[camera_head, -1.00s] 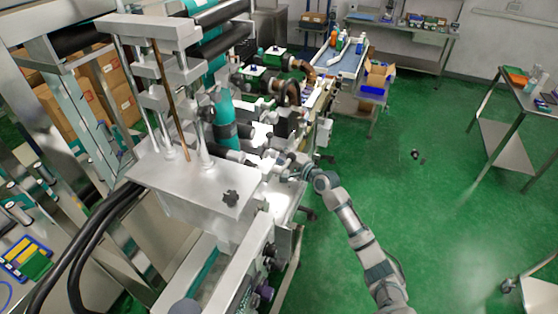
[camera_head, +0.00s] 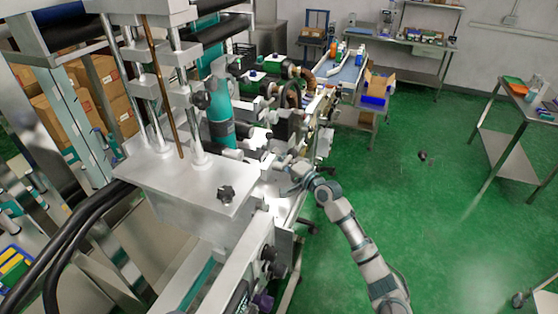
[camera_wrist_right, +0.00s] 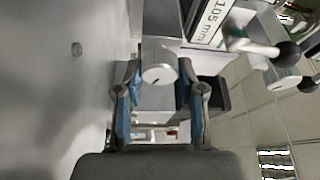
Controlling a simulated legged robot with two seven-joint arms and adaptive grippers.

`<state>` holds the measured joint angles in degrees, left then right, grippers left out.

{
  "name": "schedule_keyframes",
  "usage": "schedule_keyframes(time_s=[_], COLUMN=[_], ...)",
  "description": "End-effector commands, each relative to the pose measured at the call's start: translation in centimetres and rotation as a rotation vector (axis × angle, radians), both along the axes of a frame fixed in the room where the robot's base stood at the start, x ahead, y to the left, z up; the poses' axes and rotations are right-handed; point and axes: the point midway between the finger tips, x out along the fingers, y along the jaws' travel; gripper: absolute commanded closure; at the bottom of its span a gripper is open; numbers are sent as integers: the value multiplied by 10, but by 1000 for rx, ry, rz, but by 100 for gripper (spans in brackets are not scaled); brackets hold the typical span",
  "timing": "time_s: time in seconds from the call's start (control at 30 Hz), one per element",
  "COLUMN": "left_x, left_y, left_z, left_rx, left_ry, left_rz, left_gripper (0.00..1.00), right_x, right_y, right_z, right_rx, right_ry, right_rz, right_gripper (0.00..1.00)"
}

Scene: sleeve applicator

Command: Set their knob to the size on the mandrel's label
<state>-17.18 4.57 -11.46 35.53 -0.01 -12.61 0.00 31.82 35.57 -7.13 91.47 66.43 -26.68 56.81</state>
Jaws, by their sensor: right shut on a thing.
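My right gripper (camera_wrist_right: 160,72) is shut on a round silver knob (camera_wrist_right: 160,64) in the right wrist view, one blue-padded finger on each side. A small dark mark shows on the knob's face; no size scale is legible around it. A white label (camera_wrist_right: 212,20) reading "105 mm" is near the top edge, partly cut off. In the head view, my right gripper (camera_head: 296,180) reaches the machine's right side, its fingers too small to make out. A teal cylinder (camera_head: 217,108) stands upright on the machine; I cannot tell whether it is the mandrel. My left gripper is not in view.
A lever with a black ball (camera_wrist_right: 287,54) sits right of the knob in the wrist view. Green floor (camera_head: 430,220) is open to the right.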

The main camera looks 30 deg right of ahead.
Motion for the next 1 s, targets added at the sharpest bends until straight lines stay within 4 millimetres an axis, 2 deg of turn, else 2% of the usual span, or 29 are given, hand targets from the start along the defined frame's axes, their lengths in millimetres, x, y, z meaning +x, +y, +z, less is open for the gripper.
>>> schedule_keyframes(time_s=[0.03, 0.17, 0.2, 0.23, 0.77, 0.87, 1.0], left_x=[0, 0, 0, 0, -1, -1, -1], left_y=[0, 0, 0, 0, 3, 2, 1], left_z=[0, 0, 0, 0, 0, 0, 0], left_rx=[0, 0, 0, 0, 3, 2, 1], left_ry=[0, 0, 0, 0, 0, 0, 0], left_rz=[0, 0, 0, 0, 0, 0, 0], left_gripper=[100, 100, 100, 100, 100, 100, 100], right_x=[0, 0, 0, 0, -3, -14, -42], right_y=[2, 3, 3, 3, -1, -5, -14], right_z=[-8, -9, -9, -9, -4, -6, -9], right_rx=[-3, -3, -3, -3, 0, 0, -2], right_ry=[17, 18, 19, 19, 9, 10, 11], right_rz=[6, 6, 6, 6, 2, 2, 2], right_gripper=[96, 96, 56, 51, 51, 51, 51])
